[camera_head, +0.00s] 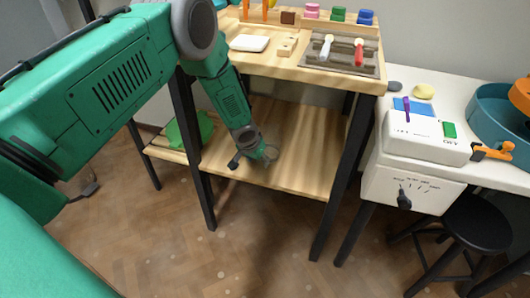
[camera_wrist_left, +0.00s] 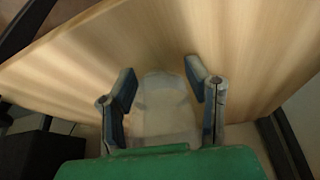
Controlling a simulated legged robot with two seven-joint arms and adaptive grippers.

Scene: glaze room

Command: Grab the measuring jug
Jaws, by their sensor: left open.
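The measuring jug (camera_wrist_left: 163,103) is pale and see-through. In the left wrist view it stands between the two fingers of my left gripper (camera_wrist_left: 160,82), which is open around it, with a finger on either side. I cannot tell whether a finger touches it. In the head view the gripper (camera_head: 252,158) reaches down to the lower wooden shelf, and a bit of the clear jug (camera_head: 271,153) shows beside it. The jug's lower part is hidden by the gripper's green body in the wrist view. My right gripper is not in view.
The lower shelf (camera_head: 300,178) is bare right of the gripper. A green object (camera_head: 190,130) sits at its left. Above is a tabletop with a white dish (camera_head: 249,43) and a grey tray (camera_head: 345,66). Dark table legs (camera_head: 347,170) frame the shelf. A stool (camera_head: 478,222) stands at right.

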